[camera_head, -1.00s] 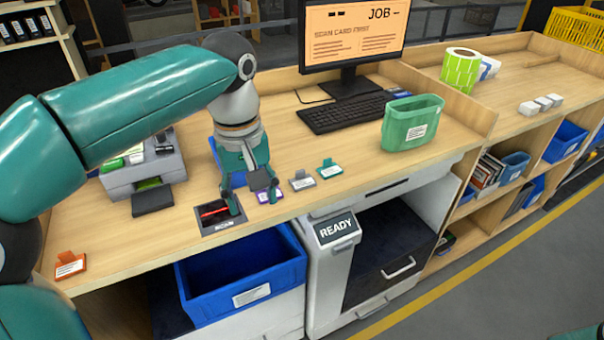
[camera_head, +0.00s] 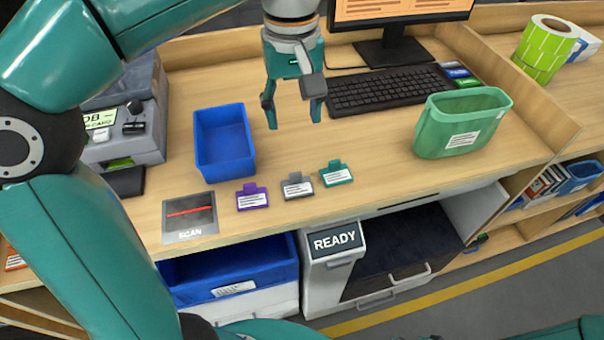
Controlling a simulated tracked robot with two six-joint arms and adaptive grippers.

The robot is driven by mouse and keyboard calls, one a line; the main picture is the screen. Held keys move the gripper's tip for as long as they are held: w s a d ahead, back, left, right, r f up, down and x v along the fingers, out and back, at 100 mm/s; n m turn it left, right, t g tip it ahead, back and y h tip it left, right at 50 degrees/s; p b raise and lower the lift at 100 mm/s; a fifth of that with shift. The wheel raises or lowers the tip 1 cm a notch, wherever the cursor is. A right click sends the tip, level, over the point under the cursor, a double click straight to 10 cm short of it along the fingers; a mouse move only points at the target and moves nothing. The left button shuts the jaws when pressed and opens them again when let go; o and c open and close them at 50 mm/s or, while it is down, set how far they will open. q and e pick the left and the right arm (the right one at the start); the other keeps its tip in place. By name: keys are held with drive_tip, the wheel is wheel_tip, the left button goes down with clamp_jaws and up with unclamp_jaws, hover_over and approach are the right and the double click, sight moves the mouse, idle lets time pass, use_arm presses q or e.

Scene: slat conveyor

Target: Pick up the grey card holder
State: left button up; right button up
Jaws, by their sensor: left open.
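The grey card holder (camera_head: 297,187) lies on the wooden desk near its front edge. It sits between a purple card holder (camera_head: 252,198) on its left and a teal card holder (camera_head: 336,174) on its right. My left gripper (camera_head: 294,122) is open and empty. Its fingers point down over the desk, above and behind the row of holders in the picture, apart from the grey one. At the bottom edge, teal parts show, but no right gripper can be made out.
A scan pad (camera_head: 189,216) with a red line lies left of the holders. A blue bin (camera_head: 225,143) stands behind it. A keyboard (camera_head: 385,91) and a green bin (camera_head: 462,122) are to the right. A grey printer-like device (camera_head: 128,118) stands at the left. Desk around the holders is clear.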

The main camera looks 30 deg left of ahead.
use_arm(q)
drive_tip(key=b, duration=0.1)
hover_over(295, 174)
drive_tip(key=f, duration=1)
drive_tip(key=shift+s+a+f, duration=0.1)
drive_tip(key=shift+a+f, duration=0.15)
drive_tip(key=shift+d+f, duration=0.15)
drive_tip(key=shift+f, duration=1.2)
drive_tip(key=shift+d+f, duration=0.1)
drive_tip(key=shift+f, duration=1.25)
clamp_jaws()
drive_tip(key=shift+r, duration=0.1)
